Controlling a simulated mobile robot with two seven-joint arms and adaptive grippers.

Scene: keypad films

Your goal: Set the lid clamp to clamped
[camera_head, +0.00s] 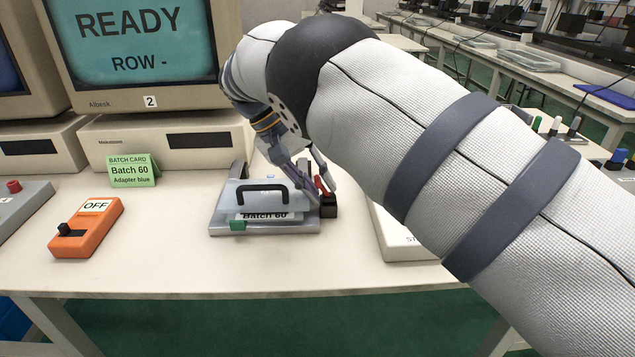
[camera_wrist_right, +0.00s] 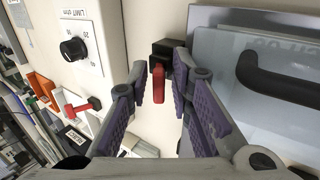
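The fixture (camera_head: 222,217) is a grey base with a lid that has a black handle (camera_head: 262,187) and a "Batch 60" label. The lid lies down over the base. At its right front corner is the lid clamp, a black block (camera_head: 328,208) with a red lever (camera_head: 320,184) standing up from it. In the right wrist view the red lever (camera_wrist_right: 158,86) shows between the fingers, with the black block (camera_wrist_right: 166,52) beyond it. My right gripper (camera_head: 314,176) is open around the lever, with a gap on each side. My left gripper is out of view.
An orange OFF switch box (camera_head: 88,228) and a green batch card (camera_head: 133,170) are left of the fixture. A white box (camera_head: 398,238), partly hidden by my right arm, stands close on the right. Monitors (camera_head: 150,100) stand behind. The table front (camera_head: 250,284) is clear.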

